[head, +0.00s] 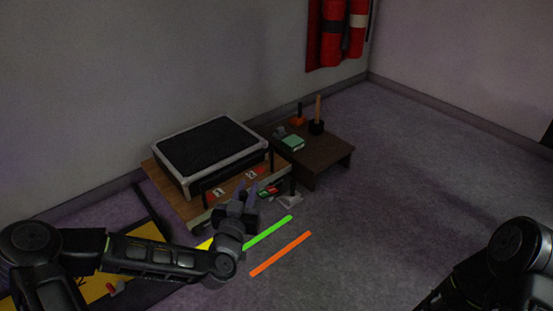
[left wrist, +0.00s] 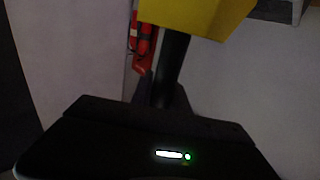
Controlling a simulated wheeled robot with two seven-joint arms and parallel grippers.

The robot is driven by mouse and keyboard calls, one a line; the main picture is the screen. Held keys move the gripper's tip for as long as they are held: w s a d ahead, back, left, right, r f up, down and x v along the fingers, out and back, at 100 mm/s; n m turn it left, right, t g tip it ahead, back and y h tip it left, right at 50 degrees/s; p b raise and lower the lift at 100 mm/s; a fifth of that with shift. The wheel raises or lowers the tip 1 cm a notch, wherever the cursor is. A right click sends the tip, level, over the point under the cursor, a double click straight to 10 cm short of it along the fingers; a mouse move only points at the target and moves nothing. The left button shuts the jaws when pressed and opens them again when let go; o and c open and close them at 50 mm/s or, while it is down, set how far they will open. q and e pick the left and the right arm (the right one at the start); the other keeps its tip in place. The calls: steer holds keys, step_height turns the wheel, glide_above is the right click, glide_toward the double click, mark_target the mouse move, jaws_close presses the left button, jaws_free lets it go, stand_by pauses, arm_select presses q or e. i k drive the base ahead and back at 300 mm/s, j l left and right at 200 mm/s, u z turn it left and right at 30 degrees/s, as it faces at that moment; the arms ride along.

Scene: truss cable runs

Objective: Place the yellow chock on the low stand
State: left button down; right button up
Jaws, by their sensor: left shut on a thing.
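My left gripper (head: 246,194) is over the front edge of the wooden platform, in the middle of the head view. In the left wrist view a yellow block, the yellow chock (left wrist: 195,14), shows at the top edge, partly cut off, with a dark bar below it. The gripper is shut on it. I cannot make the chock out clearly in the head view. A low dark brown stand (head: 335,153) is right of the wooden platform, beyond my gripper. My right arm shows at the lower right, but its gripper is out of view.
The wooden platform (head: 160,178) carries a grey-rimmed black case (head: 211,146). A green box (head: 292,143) and upright-handled tools (head: 317,120) are on the dark stand's back and left. Green (head: 268,233) and orange (head: 281,253) strips lie on the floor. Floor at right is clear.

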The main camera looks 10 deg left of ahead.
mark_target(315, 158)
steer(key=i+l+u, duration=0.1)
steer(key=u, duration=0.25)
steer(key=i+l+u, duration=0.15)
steer(key=u, duration=0.2)
steer(key=i+l+u, duration=0.1)
steer(key=u, duration=0.25)
steer(key=i+l+u, duration=0.2)
steer(key=l, duration=0.45)
steer(key=i+l+u, duration=0.2)
steer(key=l, duration=0.5)
steer(key=i+l+u, duration=0.15)
steer(key=l, duration=0.55)
steer(key=l+u, duration=0.2)
steer(key=l, duration=0.55)
steer(key=i+l, duration=0.1)
steer(key=l, duration=0.6)
steer(key=i+l, duration=0.1)
steer(key=l, duration=1.35)
steer(key=i+u, duration=0.05)
steer(key=i, duration=0.05)
